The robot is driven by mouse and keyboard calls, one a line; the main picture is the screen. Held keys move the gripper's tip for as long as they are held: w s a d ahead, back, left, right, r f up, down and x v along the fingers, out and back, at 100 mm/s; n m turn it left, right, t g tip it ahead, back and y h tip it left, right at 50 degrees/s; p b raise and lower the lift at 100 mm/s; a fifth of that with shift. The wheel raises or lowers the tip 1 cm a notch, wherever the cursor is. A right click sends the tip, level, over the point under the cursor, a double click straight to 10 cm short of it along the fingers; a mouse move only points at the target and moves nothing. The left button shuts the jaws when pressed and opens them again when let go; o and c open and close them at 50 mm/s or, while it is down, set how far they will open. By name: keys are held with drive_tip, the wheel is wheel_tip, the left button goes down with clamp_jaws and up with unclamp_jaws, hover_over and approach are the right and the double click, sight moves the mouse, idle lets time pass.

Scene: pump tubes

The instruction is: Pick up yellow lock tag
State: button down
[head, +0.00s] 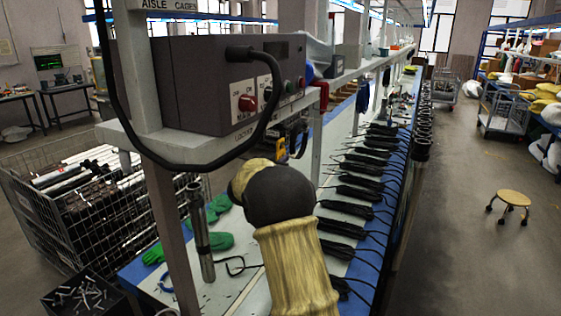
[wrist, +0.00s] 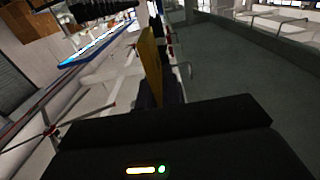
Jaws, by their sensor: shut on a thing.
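The yellow lock tag (wrist: 151,62) shows in the wrist view as a thin upright yellow plate, seen nearly edge-on. My gripper (wrist: 158,88) is shut on its near end, and the tag stands out beyond the dark fingers. In the head view a small yellow patch (head: 281,146) shows just beyond my arm, below the control box; it looks like the same tag. My arm hides most of the gripper in the head view. I cannot tell whether the tag touches anything else.
The grey control box (head: 213,83), with a red knob and a thick black cable, sits on a white shelf above the bench. Black tube bundles (head: 355,192) line the blue-edged bench. Green gloves (head: 213,241) and a metal post (head: 200,235) are left of my arm. The right aisle floor is mostly clear.

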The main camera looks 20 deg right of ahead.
drive_tip(key=shift+r, duration=0.4)
drive_tip(key=s+d+b, duration=0.6)
drive_tip(key=s+d, duration=0.5)
drive_tip(key=s, duration=0.3)
drive_tip(key=shift+r, duration=0.35)
idle(0.4)
